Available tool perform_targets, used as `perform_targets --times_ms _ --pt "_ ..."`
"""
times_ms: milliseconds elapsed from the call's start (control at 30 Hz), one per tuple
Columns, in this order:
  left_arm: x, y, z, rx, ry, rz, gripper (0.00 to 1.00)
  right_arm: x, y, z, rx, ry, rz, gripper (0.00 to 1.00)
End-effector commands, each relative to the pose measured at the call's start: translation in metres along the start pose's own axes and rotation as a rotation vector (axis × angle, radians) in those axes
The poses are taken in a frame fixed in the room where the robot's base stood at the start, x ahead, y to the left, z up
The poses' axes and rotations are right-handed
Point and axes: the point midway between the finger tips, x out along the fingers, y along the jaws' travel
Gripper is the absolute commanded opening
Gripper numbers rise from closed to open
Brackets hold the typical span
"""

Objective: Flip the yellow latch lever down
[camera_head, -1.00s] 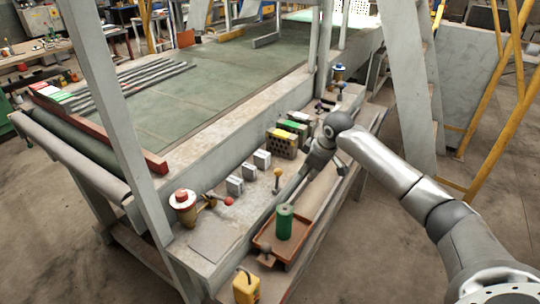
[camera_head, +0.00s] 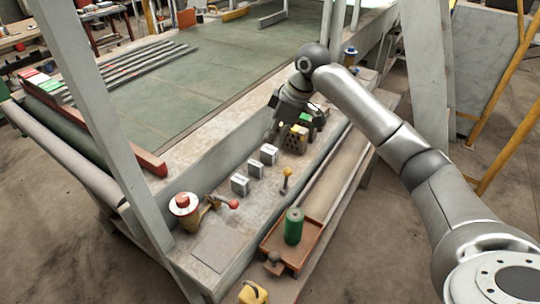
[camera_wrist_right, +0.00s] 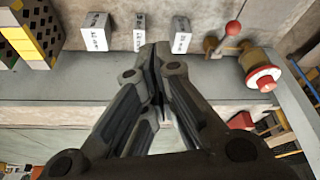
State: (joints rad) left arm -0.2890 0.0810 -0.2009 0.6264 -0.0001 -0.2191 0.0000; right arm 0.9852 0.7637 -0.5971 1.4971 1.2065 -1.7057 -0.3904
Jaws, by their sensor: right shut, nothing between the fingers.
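A small upright lever with a yellow knob (camera_head: 286,172) stands on the front part of the ledge in the head view, right of the white blocks. I take it for the yellow latch lever; it does not show in the wrist view. My right gripper (camera_head: 272,133) is up at the back of the ledge, beyond the lever and apart from it, left of the yellow hollow brick (camera_head: 294,139). In the right wrist view my right gripper (camera_wrist_right: 158,50) has its fingers together with nothing between them. My left gripper is not in view.
White blocks (camera_head: 255,168) stand in a row on the ledge. A red-knobbed lever (camera_head: 232,204) and a red-topped yellow cylinder (camera_head: 185,211) are at its near left. A brown tray (camera_head: 309,247) holds a green cylinder (camera_head: 294,226). A slanted grey post (camera_head: 97,135) rises at the left.

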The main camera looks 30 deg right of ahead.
Motion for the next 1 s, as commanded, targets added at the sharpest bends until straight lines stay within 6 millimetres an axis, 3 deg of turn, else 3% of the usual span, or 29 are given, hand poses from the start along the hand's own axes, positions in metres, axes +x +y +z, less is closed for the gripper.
perform_targets --times_ms 367,533,1000 --pt "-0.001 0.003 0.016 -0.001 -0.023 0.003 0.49 -0.001 -0.004 -0.003 -0.012 -0.001 -0.007 0.0" --pt "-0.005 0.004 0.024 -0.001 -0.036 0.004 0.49 0.008 -0.004 -0.003 -0.01 -0.003 -0.008 0.0" --pt "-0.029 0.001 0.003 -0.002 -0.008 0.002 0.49 0.101 -0.005 -0.003 -0.009 -0.003 -0.01 0.0"
